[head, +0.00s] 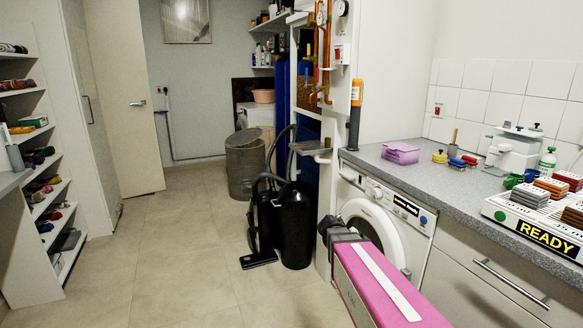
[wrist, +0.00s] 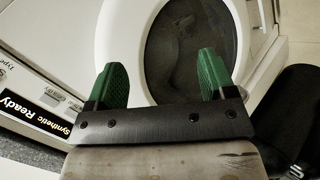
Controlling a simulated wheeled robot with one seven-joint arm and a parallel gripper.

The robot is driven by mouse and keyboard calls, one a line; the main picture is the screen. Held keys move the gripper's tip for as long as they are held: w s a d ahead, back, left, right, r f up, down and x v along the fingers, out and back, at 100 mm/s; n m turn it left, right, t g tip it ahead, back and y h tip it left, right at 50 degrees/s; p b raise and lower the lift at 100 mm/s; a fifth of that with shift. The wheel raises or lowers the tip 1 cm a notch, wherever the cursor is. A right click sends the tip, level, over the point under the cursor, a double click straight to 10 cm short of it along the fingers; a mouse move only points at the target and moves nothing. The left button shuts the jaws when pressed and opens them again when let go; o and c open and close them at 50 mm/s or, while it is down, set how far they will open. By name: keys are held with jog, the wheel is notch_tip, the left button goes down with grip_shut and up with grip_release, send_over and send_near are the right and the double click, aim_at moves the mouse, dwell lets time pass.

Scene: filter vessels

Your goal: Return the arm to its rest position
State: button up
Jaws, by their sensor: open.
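My gripper (wrist: 161,76) shows in the wrist view as two green fingers set wide apart on a dark bar. It is open, with nothing between the fingers. Beyond the fingers is the round door of the washing machine (wrist: 138,50). In the head view my pink and white arm reaches from the lower right toward the front of the washing machine (head: 412,207). The fingers cannot be made out in the head view.
The grey counter (head: 380,165) runs right above the washing machine, with a purple cloth stack (head: 400,152) and a READY tray (head: 540,233). A black vacuum cleaner (head: 296,225) stands left of my arm. Shelves (head: 50,190) line the left. The tiled floor (head: 180,260) between is clear.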

jog(key=s+a+f+g+y, duration=0.1)
jog(key=s+a+f+y, duration=0.2)
jog(key=s, duration=0.3)
jog(key=s+a+f+n+y, duration=0.1)
jog(key=s+a+f+y, duration=0.2)
jog(key=s+a+y, duration=0.1)
jog(key=shift+s+a+f+g+y, duration=0.35)
jog(key=shift+s+y, duration=0.55)
jog(key=shift+y, duration=0.3)
jog(key=shift+c, duration=0.2)
